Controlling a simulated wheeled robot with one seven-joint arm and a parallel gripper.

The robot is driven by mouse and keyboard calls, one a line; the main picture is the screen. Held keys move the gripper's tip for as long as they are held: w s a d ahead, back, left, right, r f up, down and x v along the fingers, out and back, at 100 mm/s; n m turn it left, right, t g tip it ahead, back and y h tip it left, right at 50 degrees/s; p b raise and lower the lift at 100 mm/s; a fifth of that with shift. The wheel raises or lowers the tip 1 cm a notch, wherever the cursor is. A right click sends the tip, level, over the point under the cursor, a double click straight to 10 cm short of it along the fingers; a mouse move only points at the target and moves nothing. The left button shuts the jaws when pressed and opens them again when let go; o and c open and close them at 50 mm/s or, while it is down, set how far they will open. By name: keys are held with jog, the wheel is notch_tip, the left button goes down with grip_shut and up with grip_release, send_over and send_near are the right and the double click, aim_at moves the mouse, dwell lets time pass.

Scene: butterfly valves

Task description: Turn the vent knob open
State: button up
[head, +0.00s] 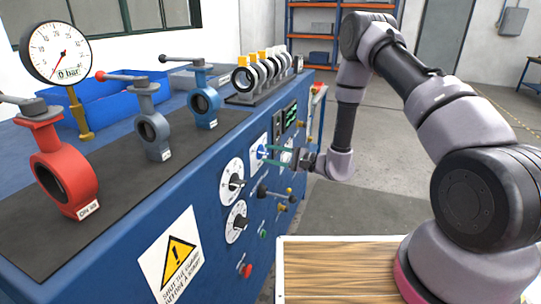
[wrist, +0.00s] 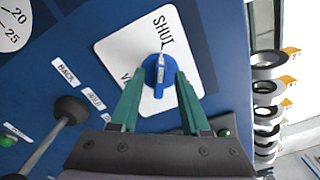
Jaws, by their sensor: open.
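The vent knob is a blue knob (wrist: 158,78) with a white pointer mark, on a white plate (wrist: 121,47) lettered SHUT. The mark lies toward the word SHUT. A further word on the plate is mostly hidden by a finger. My gripper (wrist: 160,84) is open, with its green fingertips on either side of the knob. I cannot tell whether they touch it. In the head view my gripper (head: 273,153) is at the side panel of the blue bench, and the knob (head: 261,152) shows small in front of it.
Two white dials (head: 233,180) and a lever (head: 272,193) are on the same panel, left of and below my gripper. In the wrist view a lever with a dark round hub (wrist: 70,109) is at lower left. Red (head: 64,172), grey and blue valves stand on the bench top.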

jog(key=shift+a, duration=0.1)
grip_shut()
